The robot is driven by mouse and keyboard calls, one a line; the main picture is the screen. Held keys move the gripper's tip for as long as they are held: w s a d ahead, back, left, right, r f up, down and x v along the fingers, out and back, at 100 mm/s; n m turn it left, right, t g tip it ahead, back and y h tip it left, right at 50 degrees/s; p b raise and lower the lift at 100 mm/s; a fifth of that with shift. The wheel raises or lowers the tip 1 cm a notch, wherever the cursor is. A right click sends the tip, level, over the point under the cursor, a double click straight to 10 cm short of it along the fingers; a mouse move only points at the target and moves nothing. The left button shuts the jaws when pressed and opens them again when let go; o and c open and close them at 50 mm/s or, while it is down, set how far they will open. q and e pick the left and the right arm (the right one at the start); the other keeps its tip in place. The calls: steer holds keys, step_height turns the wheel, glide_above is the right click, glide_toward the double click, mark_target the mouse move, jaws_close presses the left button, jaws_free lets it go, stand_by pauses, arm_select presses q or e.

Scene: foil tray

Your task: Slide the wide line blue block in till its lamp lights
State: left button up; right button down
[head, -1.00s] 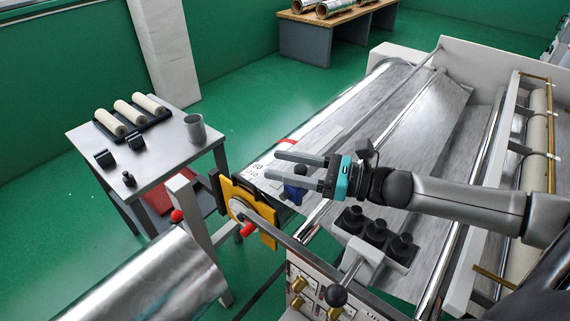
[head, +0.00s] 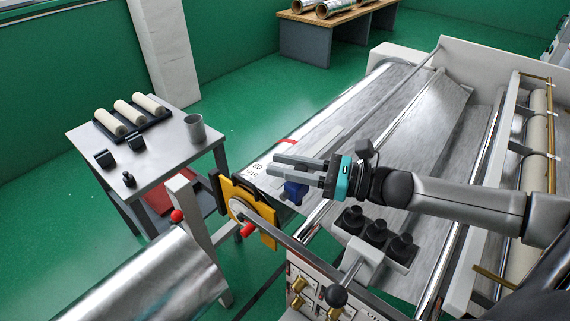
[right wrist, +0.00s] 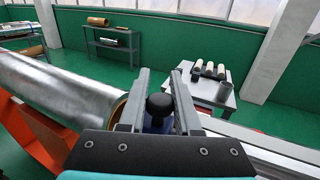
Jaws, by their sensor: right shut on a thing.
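The blue block (head: 294,191) sits low on the machine's near end, beside the yellow plate, partly hidden under my right gripper. Its black knob (right wrist: 159,106) stands between the fingers in the right wrist view, with a little blue showing below. My right gripper (head: 272,167) comes in from the right and is shut on the block, apparently at its knob. A white printed label (head: 256,169) lies just beyond the fingertips, partly covered; its wording is too small to read fully. I cannot make out a lit lamp. My left gripper is not in view.
A yellow plate (head: 264,232) with a red knob (head: 247,230) stands left of the block. Black knobs (head: 375,232) and a lever panel (head: 330,285) are in front. A foil roll (head: 150,285) lies lower left. A side table (head: 165,165) holds white rollers and a cup.

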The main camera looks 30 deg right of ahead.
stand_by(0.6)
steer(key=shift+w+d+f+b, duration=0.1)
steer(key=shift+w+d+b, duration=0.2)
steer(key=shift+d, duration=0.45)
steer(key=shift+w+d+b, duration=0.3)
steer(key=shift+d, duration=0.4)
steer(key=c, duration=0.6)
jaws_free()
steer(key=shift+s, duration=0.1)
steer(key=p+v, duration=0.2)
steer(key=v, duration=1.3)
steer(key=shift+r, duration=0.2)
